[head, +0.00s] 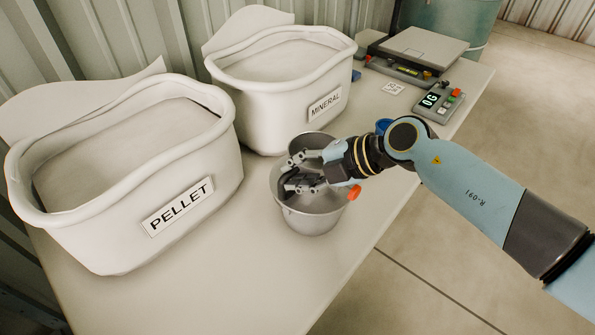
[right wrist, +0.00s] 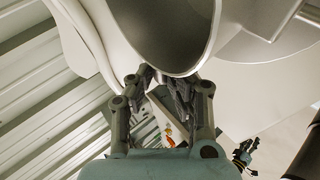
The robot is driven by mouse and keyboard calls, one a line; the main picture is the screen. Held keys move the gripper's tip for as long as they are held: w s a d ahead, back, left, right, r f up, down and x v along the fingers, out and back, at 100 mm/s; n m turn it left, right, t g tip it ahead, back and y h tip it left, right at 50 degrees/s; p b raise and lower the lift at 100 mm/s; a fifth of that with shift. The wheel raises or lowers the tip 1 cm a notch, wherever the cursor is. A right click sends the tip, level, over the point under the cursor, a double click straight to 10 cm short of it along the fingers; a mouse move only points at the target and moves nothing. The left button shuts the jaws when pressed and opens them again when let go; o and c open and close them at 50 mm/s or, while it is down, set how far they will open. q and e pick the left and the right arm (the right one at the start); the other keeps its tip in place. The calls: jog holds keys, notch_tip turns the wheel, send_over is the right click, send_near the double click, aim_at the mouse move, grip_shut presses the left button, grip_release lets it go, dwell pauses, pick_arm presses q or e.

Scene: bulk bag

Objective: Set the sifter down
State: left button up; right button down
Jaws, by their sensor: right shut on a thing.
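The sifter (head: 312,139) is a grey metal piece whose rounded rim shows behind my right fingers in the head view. My right gripper (head: 296,173) is shut on it, at the mouth of a round metal bowl (head: 312,222) on the table. An orange tip (head: 354,192) shows beside my wrist; I cannot tell what it belongs to. In the right wrist view, a curved grey metal rim (right wrist: 186,62) is close against my fingers (right wrist: 165,80). My fingers hide much of the sifter, and I cannot tell whether it touches the bowl.
The white PELLET bin (head: 215,125) stands left of the bowl, and the MINERAL bin (head: 262,105) behind it. A scale (head: 424,47) and a display box reading 0G (head: 437,104) are at the back right. The front of the table (head: 240,290) is clear.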

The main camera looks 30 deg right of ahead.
jog(key=c, duration=1.2)
grip_release()
jog(key=v, duration=1.2)
jog(key=shift+p, duration=0.3)
